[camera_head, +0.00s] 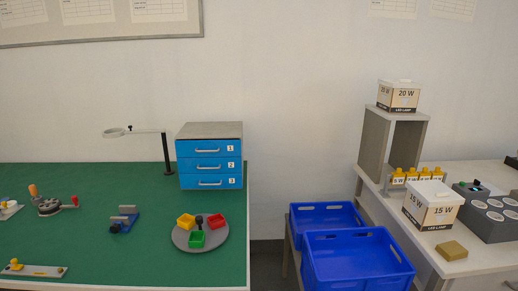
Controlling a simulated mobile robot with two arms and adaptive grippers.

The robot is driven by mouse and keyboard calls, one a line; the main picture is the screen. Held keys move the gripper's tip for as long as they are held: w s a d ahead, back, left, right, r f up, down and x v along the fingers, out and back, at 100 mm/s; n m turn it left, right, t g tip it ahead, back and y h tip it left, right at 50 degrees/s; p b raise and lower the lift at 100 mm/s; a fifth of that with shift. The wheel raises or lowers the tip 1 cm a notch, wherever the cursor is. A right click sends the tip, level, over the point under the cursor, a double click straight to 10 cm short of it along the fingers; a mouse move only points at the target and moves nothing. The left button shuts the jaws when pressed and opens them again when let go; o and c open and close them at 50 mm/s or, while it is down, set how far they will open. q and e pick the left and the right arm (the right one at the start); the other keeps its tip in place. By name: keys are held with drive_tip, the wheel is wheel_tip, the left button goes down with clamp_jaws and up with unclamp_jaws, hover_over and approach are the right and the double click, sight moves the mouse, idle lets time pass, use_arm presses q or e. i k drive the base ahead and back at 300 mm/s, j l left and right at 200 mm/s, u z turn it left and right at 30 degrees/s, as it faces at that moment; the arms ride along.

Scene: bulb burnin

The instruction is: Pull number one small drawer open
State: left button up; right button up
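A small grey cabinet (209,131) with several blue drawers stands at the back right of the green table. The number one drawer (205,148) is the top one, with a light bar handle (208,150) and a white label "1" at its right. It looks shut, flush with the number two drawer (205,165) and the number three drawer (206,182) below it. Neither of my grippers shows in the head view.
The green table (150,258) holds a round grey tray (180,239) with coloured bins, a blue fixture (123,220) and a lamp stand (167,155). Blue crates (357,260) stand in the gap to the right. Another table bears boxes (433,205) and a grey tester (488,213).

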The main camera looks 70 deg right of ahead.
sight(196, 148)
drive_tip(key=z, duration=2)
drive_tip(key=i+j, duration=0.15)
drive_tip(key=j, duration=0.15)
drive_tip(key=i+j, duration=0.15)
drive_tip(key=j, duration=0.15)
drive_tip(key=i+j+z, duration=0.1)
drive_tip(key=j, duration=0.25)
drive_tip(key=i+j, duration=0.2)
drive_tip(key=j+z, duration=0.05)
drive_tip(key=j, duration=0.05)
